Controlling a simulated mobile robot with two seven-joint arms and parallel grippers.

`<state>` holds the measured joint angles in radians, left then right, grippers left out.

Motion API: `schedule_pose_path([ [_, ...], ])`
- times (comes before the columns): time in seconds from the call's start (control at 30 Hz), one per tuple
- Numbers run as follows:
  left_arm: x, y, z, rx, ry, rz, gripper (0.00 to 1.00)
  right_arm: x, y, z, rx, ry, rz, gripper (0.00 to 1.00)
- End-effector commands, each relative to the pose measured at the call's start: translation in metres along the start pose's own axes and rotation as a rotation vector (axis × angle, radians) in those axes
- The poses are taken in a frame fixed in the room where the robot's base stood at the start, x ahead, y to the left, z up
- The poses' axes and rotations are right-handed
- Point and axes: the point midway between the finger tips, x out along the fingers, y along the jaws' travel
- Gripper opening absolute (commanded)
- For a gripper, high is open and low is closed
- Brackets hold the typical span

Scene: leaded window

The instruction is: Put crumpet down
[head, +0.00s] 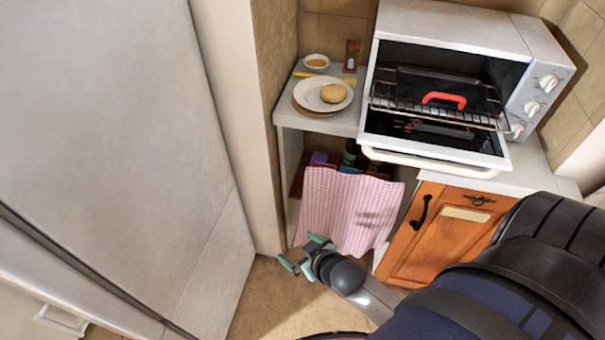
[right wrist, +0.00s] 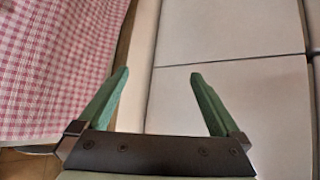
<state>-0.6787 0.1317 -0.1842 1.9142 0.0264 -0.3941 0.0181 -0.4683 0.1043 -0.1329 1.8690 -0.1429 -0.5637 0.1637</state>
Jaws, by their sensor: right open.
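The crumpet (head: 333,93), a round golden-brown piece, lies on a white plate (head: 309,96) on the counter left of the oven. The plate rests on a round wooden board (head: 311,112). My right gripper (head: 302,261) is low in front of the pink checked cloth, well below the counter and away from the crumpet. In the right wrist view its two green fingers (right wrist: 158,85) are spread apart with nothing between them. My left gripper is not in view.
A toaster oven (head: 452,30) stands with its door down and a red-handled rack inside. A small bowl (head: 316,63) sits behind the plate. The pink checked cloth (head: 335,205) hangs below the counter, beside a wooden cabinet door (head: 435,240). A tall pale fridge-like front (head: 120,130) fills the left.

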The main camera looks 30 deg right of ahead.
Motion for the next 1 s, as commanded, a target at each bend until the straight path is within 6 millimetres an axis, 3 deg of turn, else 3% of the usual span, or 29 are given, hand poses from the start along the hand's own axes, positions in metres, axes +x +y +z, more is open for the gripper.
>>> schedule_pose_path([
  [0.03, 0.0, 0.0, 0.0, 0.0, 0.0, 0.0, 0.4, -0.013, -0.015, 0.022, -0.007, -0.011, -0.05, 1.0],
  [0.1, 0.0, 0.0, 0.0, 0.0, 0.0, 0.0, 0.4, -0.028, -0.031, 0.04, -0.01, -0.012, -0.101, 1.0],
  [0.2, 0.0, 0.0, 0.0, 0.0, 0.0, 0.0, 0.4, -0.041, -0.045, 0.054, -0.009, -0.009, -0.145, 1.0],
  [0.7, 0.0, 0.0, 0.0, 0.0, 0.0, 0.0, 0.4, -0.047, -0.05, 0.06, -0.006, -0.007, -0.163, 1.0],
  [1.0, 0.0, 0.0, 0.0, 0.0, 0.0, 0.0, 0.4, -0.047, -0.05, 0.06, -0.006, -0.007, -0.162, 0.69],
])
